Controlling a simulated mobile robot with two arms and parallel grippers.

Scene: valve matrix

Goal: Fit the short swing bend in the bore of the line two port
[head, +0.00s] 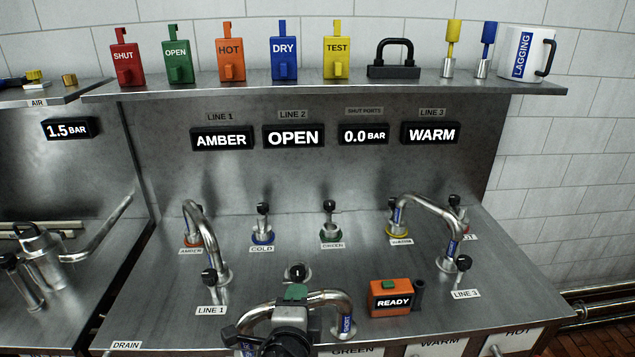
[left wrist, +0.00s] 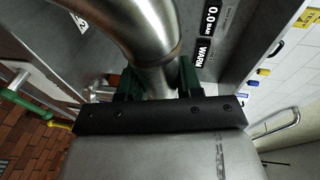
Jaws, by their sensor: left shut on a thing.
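The short swing bend (head: 332,299), a silver arched pipe with a blue label on its end, is at the bottom middle of the head view. My left gripper (head: 294,298), with green finger pads, is shut on its middle. In the left wrist view the bend (left wrist: 158,55) runs between the green fingers (left wrist: 160,82). My right gripper is not in view.
One fitted bend (head: 207,235) spans amber and line 1; another (head: 430,208) spans warm and line 3. The cold (head: 262,232) and green (head: 331,230) ports stand behind. An orange READY box (head: 390,298) sits close right.

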